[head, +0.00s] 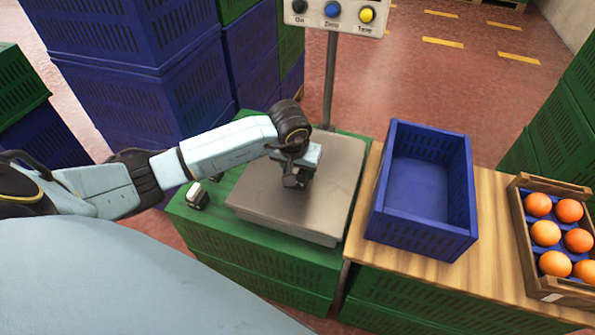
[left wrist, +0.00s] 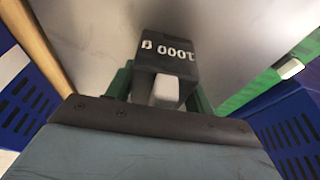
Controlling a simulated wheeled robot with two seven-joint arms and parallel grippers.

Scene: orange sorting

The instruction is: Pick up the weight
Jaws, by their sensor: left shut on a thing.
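A dark weight marked "1000 g" (left wrist: 165,58) is between the green fingers of my left gripper (left wrist: 160,92) in the left wrist view. In the head view my left gripper (head: 297,177) is over the metal plate of the scale (head: 335,190), shut on this weight. The gripper mostly hides the weight there, and I cannot tell whether it touches the plate. A second small dark weight with a light top (head: 197,196) stands on the green crates left of the scale. My right gripper is not in view.
The scale's button panel (head: 333,12) stands on a post behind the plate. An empty blue crate (head: 424,235) is on the wooden table (head: 490,215) to the right. A wooden crate of oranges (head: 543,184) is at the far right. Blue crates (head: 125,100) are stacked behind my left arm.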

